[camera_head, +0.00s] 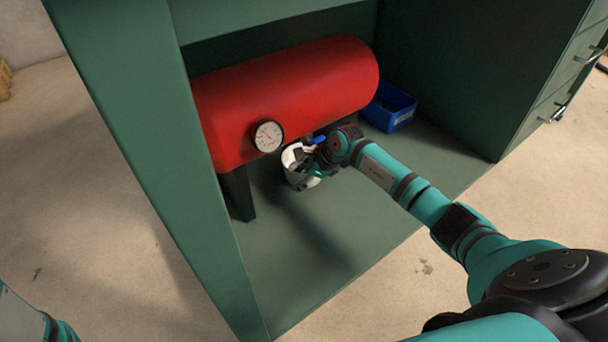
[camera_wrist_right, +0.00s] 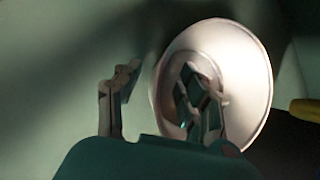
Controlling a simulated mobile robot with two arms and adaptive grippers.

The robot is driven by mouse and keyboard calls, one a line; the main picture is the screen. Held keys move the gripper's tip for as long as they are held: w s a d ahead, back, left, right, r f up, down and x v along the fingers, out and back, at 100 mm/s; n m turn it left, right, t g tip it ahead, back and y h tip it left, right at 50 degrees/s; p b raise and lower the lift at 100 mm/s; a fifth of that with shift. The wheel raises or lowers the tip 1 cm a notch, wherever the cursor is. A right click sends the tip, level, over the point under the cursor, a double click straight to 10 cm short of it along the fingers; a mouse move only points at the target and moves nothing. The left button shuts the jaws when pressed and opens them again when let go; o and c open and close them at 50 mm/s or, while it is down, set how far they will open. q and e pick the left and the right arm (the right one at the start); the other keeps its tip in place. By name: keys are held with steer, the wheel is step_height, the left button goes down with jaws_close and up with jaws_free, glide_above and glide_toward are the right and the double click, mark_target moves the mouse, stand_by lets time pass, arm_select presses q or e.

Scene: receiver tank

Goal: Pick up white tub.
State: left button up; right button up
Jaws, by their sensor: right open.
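The white tub (camera_head: 290,176) stands on the green cabinet floor below the red tank, just under the gauge. My right gripper (camera_head: 310,168) is at its right side in the head view and hides part of it. In the right wrist view the tub (camera_wrist_right: 245,75) shows its round, open mouth. My right gripper also shows there (camera_wrist_right: 160,88) and is open. One finger is left of the tub's rim, clear of it in the picture. The other finger overlaps the tub's mouth. I cannot tell whether either touches the tub. My left gripper is out of view.
A blue handle (camera_head: 316,141) is beside my right gripper. A blue bin (camera_head: 390,107) stands behind to the right. A green post (camera_head: 150,130) stands left. The front floor (camera_head: 330,240) is clear.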

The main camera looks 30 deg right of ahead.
steer(key=shift+w+a+f, duration=0.15)
steer(key=shift+w+f, duration=0.05)
steer(key=shift+f, duration=0.1)
jaws_close()
steer(key=shift+r, duration=0.2)
stand_by(0.4)
